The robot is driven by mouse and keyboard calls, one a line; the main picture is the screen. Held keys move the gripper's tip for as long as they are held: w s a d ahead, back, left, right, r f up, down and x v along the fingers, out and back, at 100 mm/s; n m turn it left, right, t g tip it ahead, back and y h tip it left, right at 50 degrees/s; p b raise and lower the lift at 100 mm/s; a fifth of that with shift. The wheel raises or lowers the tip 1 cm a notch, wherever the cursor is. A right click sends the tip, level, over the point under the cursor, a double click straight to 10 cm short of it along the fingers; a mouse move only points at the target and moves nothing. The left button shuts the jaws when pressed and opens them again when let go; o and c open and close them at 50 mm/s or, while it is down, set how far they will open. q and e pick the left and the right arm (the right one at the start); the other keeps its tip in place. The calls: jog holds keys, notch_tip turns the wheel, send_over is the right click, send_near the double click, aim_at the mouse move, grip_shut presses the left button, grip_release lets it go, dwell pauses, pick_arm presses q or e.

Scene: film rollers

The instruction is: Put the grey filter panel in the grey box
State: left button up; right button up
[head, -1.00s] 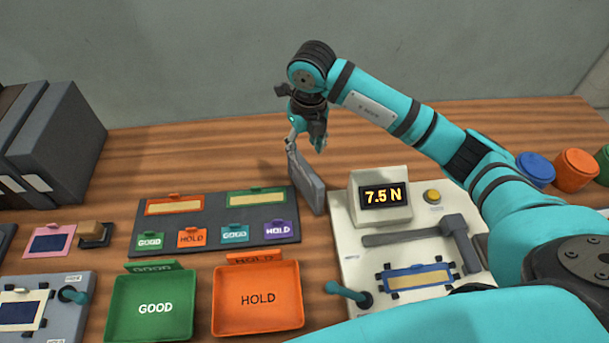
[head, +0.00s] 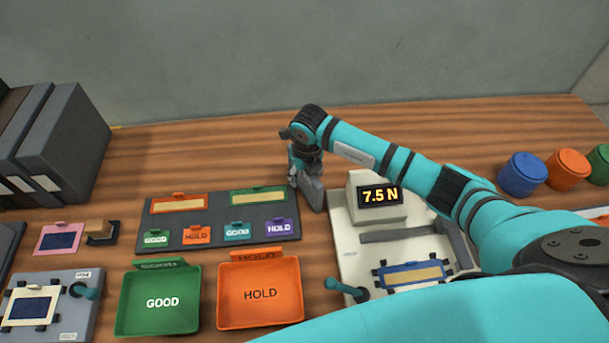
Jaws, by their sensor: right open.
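A grey flat piece (head: 313,194), which looks like the filter panel, stands on edge on the wooden table, between the dark label board and the white tester. My right gripper (head: 305,178) is open, pointing down at the top of this piece. Its fingers overlap the piece in the head view, so I cannot tell whether they touch it or straddle it. I cannot pick out a grey box with certainty; tall dark grey file boxes (head: 65,145) stand at the far left. My left gripper is not in view.
The dark label board (head: 219,212) lies left of the piece. The white tester (head: 352,235) with a 7.5 N display (head: 380,196) is at its right. Green (head: 157,322) and orange (head: 260,318) trays lie in front. Round pots (head: 523,174) stand at right. The back table is clear.

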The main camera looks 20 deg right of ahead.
grip_shut()
jog(key=shift+r, duration=0.1)
dwell(0.4)
